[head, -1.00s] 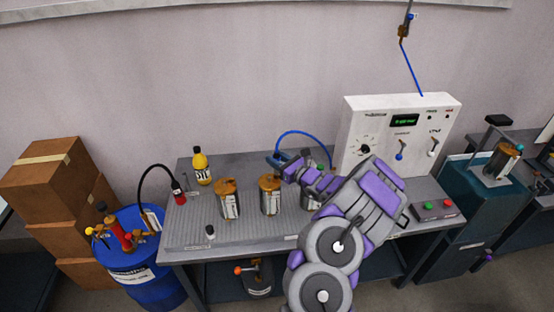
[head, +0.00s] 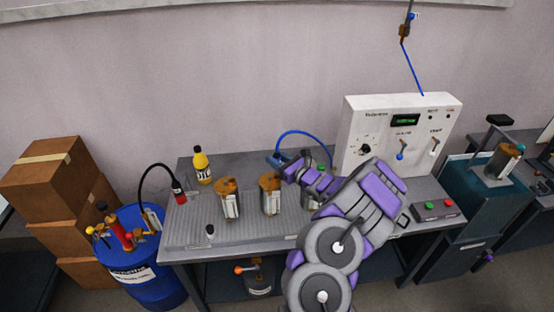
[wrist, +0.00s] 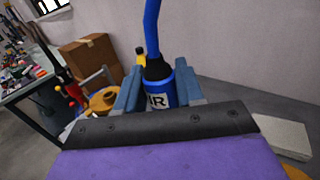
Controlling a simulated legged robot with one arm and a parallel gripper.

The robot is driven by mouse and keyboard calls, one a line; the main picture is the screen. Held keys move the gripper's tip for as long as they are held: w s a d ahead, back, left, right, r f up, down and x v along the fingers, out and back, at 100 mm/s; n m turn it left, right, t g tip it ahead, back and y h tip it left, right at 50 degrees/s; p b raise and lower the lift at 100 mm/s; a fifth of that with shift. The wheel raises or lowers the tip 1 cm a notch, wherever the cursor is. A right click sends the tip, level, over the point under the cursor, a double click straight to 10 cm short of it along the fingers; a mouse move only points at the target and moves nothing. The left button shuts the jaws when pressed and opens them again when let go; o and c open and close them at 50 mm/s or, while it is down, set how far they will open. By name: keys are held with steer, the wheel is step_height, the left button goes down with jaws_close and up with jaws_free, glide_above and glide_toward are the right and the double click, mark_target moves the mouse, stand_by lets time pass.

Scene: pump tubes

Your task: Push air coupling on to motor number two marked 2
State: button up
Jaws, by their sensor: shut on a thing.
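My gripper (wrist: 160,90) is shut on the blue air coupling (wrist: 159,100), whose label partly shows as "IR" in the wrist view. A blue hose rises from its black top. In the head view my gripper (head: 279,160) is just above and behind the middle motor, and the coupling is too small to make out. Three metal motors with brass tops stand on the bench: left (head: 229,202), middle (head: 270,196) and right (head: 307,199), the last partly hidden by my arm. Their numbers are not readable. A brass-topped motor (wrist: 104,99) shows left of my gripper in the wrist view.
The grey bench (head: 200,233) has free room at its front left. A white control panel (head: 384,165) stands at the back right, with a button box (head: 436,210) before it. An oil bottle (head: 202,165) and black hose with red end (head: 179,192) are at the left.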

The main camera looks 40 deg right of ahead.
steer(key=shift+f+b, duration=0.7)
steer(key=shift+f, duration=0.95)
steer(key=o, duration=1.2)
steer(key=s+p, duration=0.1)
steer(key=s, duration=0.4)
steer(key=s+d+p, duration=0.1)
steer(key=s, duration=0.5)
steer(key=s+d, duration=0.1)
steer(key=s, duration=0.5)
steer(key=shift+s+d+f+p, duration=0.1)
steer(key=shift+s+d+p, duration=0.05)
steer(key=shift+p, duration=0.25)
